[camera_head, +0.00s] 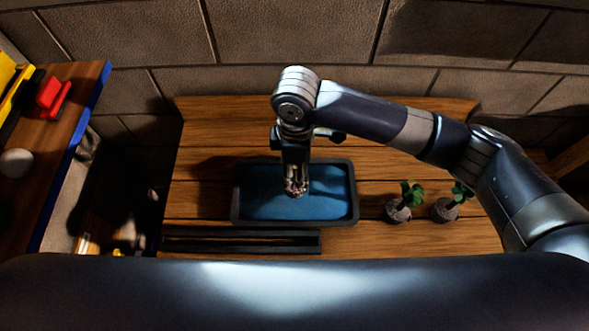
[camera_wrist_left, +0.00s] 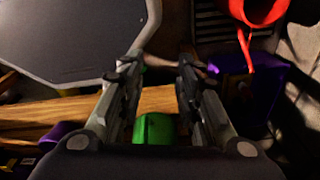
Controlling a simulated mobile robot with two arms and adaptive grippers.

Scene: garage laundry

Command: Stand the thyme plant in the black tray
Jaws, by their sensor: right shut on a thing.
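My right gripper (camera_head: 296,188) points down over a black-rimmed tray (camera_head: 355,190) with a blue inside, on the wooden bench. It is shut on a small, pale brownish thing at its fingertips. The fingers mostly hide that thing, so I cannot tell if it is the thyme plant or if it touches the tray floor. Two small green-leaved plants with grey-brown root balls stand right of the tray, a left one (camera_head: 398,211) and a right one (camera_head: 444,210). My left gripper (camera_wrist_left: 157,75) shows only in the left wrist view, its fingers apart.
A long, narrow black holder (camera_head: 240,241) lies in front of the tray. A shelf at the left holds a red thing (camera_head: 52,94) and yellow things. In the left wrist view, a green thing (camera_wrist_left: 153,129) shows between the fingers and a purple box (camera_wrist_left: 243,90) stands right.

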